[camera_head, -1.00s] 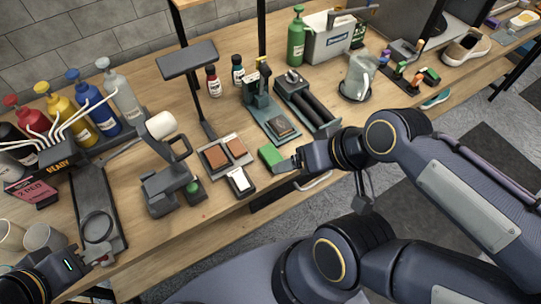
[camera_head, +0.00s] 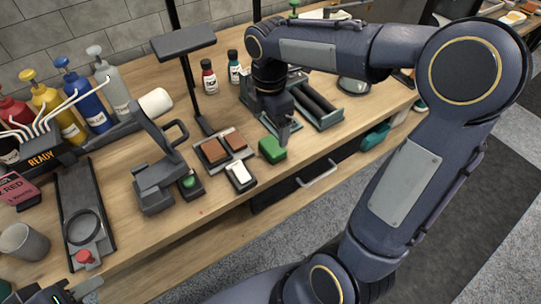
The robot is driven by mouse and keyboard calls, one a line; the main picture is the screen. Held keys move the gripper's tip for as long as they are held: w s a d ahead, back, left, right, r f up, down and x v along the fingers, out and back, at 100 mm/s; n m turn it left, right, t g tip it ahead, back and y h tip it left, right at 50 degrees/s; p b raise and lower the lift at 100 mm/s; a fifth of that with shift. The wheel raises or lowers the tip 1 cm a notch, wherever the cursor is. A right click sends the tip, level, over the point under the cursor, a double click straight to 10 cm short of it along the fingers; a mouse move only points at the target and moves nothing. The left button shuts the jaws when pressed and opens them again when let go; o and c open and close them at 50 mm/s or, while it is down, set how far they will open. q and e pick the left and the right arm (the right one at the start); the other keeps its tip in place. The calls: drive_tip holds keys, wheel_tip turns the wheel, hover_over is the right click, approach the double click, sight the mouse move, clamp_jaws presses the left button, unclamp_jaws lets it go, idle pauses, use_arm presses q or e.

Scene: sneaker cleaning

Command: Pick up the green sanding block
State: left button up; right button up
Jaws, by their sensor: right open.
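The green sanding block (camera_head: 272,150) rests on the wooden bench, just right of a tray of brown blocks. My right gripper (camera_head: 285,135) points down at the block's upper right side. Its jaws are open, and I cannot tell whether a finger touches the block. My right arm reaches over the bench from the right and hides part of the tools behind. My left gripper (camera_head: 84,290) shows only partly at the bottom left corner, and its jaws are unclear.
A tray with two brown blocks (camera_head: 219,148) and a white block in a dark holder (camera_head: 240,175) lie close left of the green block. A black machine (camera_head: 160,180) and a lamp-like stand (camera_head: 184,43) stand further left. The bench's front edge is near.

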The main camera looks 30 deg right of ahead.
sight(272, 145)
drive_tip(key=f, duration=0.7)
drive_tip(key=shift+s+d+f+b, duration=0.1)
drive_tip(key=shift+s+f+b, duration=0.15)
drive_tip(key=shift+s+b, duration=0.15)
drive_tip(key=c, duration=1.1)
drive_tip(key=shift+o, duration=0.2)
drive_tip(key=shift+r, duration=0.2)
drive_tip(key=shift+r, duration=0.6)
drive_tip(key=s+a+r, duration=0.2)
drive_tip(key=s+r, duration=0.1)
drive_tip(key=s, duration=0.1)
drive_tip(key=s+a+r, duration=0.2)
drive_tip(key=s+r, duration=0.2)
drive_tip(key=s+a+r+p, duration=0.1)
drive_tip(key=s+a+r, duration=0.1)
drive_tip(key=s+r, duration=0.2)
drive_tip(key=shift+s+a+r, duration=0.15)
drive_tip(key=shift+a+r, duration=0.1)
drive_tip(key=shift+a, duration=0.15)
